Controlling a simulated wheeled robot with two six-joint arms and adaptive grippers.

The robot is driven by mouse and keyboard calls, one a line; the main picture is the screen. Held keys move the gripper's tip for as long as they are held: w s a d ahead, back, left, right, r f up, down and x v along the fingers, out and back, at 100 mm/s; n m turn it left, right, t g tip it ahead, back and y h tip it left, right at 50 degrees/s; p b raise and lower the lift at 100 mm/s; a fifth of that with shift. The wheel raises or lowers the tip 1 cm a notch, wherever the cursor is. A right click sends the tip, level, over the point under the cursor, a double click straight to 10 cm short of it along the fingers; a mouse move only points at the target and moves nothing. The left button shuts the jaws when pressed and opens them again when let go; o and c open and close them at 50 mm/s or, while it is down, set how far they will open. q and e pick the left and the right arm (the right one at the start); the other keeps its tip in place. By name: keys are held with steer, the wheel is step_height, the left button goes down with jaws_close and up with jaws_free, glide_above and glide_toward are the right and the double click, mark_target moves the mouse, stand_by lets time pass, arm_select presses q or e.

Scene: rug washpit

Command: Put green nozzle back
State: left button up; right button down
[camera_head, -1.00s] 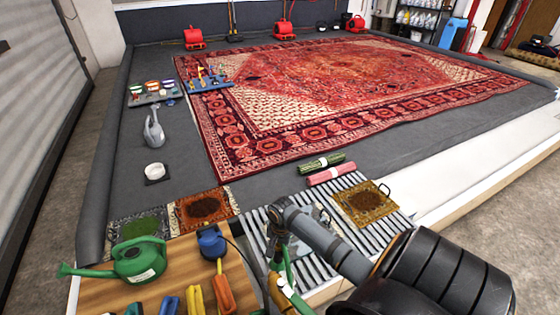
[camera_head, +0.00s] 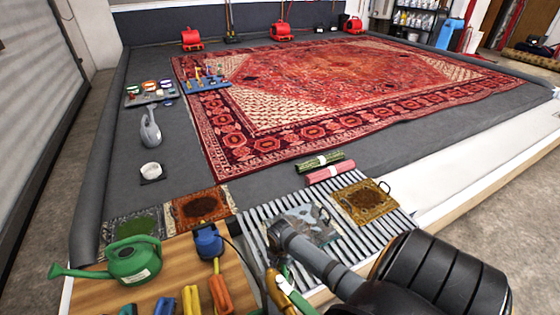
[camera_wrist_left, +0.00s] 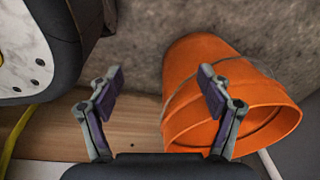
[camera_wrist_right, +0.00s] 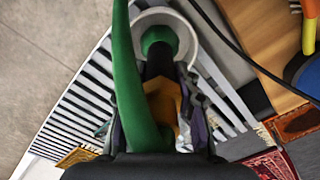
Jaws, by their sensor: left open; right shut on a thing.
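My right gripper (camera_wrist_right: 160,125) is shut on the green nozzle (camera_wrist_right: 158,38), whose black and orange-yellow body lies between the fingers in the right wrist view. The nozzle's green end shows inside the opening of a white ring-shaped holder (camera_wrist_right: 183,22); I cannot tell how deep it sits. A green curved part (camera_wrist_right: 126,75) runs along the left of the fingers. In the head view the right gripper (camera_head: 275,265) points down over the near edge of the slatted grate, mostly hidden by my arm. My left gripper (camera_wrist_left: 160,90) is open and empty, with an orange bucket (camera_wrist_left: 225,100) close by its right finger.
A wooden bench (camera_head: 185,262) at the lower left carries a green watering can (camera_head: 132,262), a blue sprayer (camera_head: 208,241) and several coloured tools. The slatted grate (camera_head: 255,228) holds small rug samples. A dark cable (camera_wrist_right: 225,40) passes near the white ring.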

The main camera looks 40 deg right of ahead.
steer(key=shift+f, duration=0.2)
arm_select(q)
steer(key=shift+w, duration=0.15)
arm_select(e)
steer(key=c, duration=1)
jaws_free()
steer(key=shift+f, duration=0.1)
steer(key=shift+r, duration=0.35)
arm_select(q)
steer(key=s+p, duration=0.4)
steer(key=s, duration=0.3)
steer(key=shift+s+f, duration=0.15)
steer(key=shift+s, duration=0.1)
arm_select(e)
step_height(320, 180, up, 12)
steer(key=shift+f, duration=0.25)
arm_select(q)
steer(key=shift+a, duration=0.1)
